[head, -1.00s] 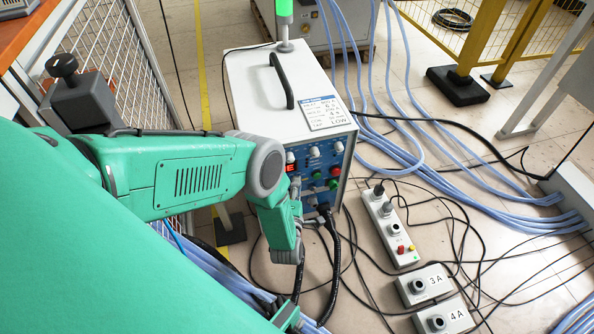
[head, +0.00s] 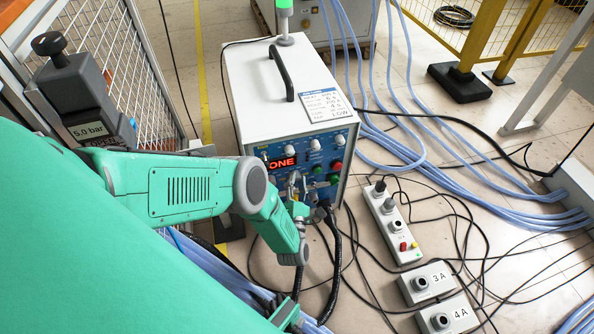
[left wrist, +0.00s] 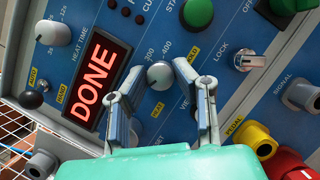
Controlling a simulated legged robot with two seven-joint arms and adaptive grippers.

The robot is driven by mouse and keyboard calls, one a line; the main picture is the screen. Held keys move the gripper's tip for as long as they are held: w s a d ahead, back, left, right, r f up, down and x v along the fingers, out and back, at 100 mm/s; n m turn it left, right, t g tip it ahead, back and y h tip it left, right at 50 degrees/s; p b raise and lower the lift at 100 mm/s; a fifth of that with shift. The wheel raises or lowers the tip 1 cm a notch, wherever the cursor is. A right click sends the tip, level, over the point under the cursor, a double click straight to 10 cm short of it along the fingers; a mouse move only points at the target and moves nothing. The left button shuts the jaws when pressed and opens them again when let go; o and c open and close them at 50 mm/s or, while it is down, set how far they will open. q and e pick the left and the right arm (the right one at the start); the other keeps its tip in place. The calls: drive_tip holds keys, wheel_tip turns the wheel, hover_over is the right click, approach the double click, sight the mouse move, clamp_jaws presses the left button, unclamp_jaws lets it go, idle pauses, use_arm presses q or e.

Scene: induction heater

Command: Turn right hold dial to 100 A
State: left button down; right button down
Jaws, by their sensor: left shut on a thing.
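The heater's white case (head: 260,95) stands on the floor, its blue control panel (head: 325,165) facing me. In the left wrist view, a small grey-white dial (left wrist: 160,75) sits right of the red display (left wrist: 98,80) reading DONE. Scale numbers 300 and 400 show beside it; its label is partly hidden by the fingers, so I cannot read its full name or setting. My left gripper (left wrist: 159,78) is shut on this dial, one finger each side. In the head view my left gripper (head: 297,185) is at the panel's lower left.
Close by are the heat time dial (left wrist: 50,32), green start button (left wrist: 198,12) and lock switch (left wrist: 248,60). Cables hang below the panel. A mesh fence (head: 105,45) stands at left.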

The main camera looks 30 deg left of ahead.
use_arm(q)
drive_tip(key=shift+s+f, duration=0.15)
drive_tip(key=shift+f, duration=0.15)
drive_tip(key=c, duration=1.3)
unclamp_jaws()
drive_tip(key=shift+r, duration=0.15)
